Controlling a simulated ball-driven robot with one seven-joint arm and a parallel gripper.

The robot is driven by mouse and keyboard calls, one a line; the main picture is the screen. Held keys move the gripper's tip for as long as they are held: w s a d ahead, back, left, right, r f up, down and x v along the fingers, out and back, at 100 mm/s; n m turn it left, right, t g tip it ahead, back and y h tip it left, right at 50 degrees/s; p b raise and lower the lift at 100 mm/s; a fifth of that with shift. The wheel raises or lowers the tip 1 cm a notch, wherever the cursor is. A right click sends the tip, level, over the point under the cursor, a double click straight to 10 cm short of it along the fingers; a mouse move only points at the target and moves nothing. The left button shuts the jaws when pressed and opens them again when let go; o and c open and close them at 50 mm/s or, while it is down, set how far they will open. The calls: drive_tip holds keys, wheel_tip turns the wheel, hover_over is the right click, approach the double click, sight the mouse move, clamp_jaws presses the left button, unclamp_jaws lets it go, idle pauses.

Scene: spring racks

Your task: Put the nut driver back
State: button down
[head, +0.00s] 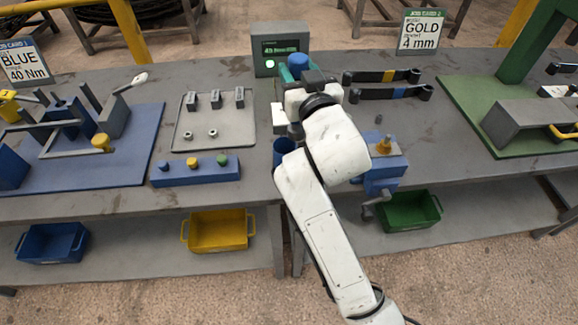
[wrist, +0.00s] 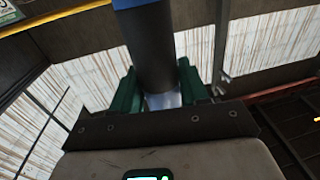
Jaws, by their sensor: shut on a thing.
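The nut driver (wrist: 152,50) shows in the wrist view as a dark upright cylinder with a blue band at the top edge of the picture. My gripper (wrist: 158,92) has its green fingers shut on it, one on each side. In the head view my gripper (head: 296,72) is over the back middle of the bench, in front of the grey display box. A blue-topped part (head: 298,60) there appears to be the held driver; the rest is hidden by my wrist. A blue cup (head: 284,150) stands at the bench's front, left of my arm, partly hidden.
Two dark wrenches (head: 390,93) lie right of my gripper. A blue vise (head: 383,172) with a gold piece is at the front. A grey tray (head: 215,140) with small parts and a blue knob block (head: 195,171) lie left. The display box (head: 281,35) stands close behind.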

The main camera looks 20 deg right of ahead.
wheel_tip(320, 180, down, 11)
drive_tip(key=a+y+b, duration=0.1)
drive_tip(key=a+b, duration=0.1)
drive_tip(key=shift+w+a+n, duration=0.35)
drive_tip(key=shift+w+n, duration=0.05)
drive_tip(key=shift+w, duration=0.05)
drive_tip(key=shift+f, duration=0.1)
drive_tip(key=c, duration=0.6)
unclamp_jaws()
drive_tip(key=shift+f, duration=0.1)
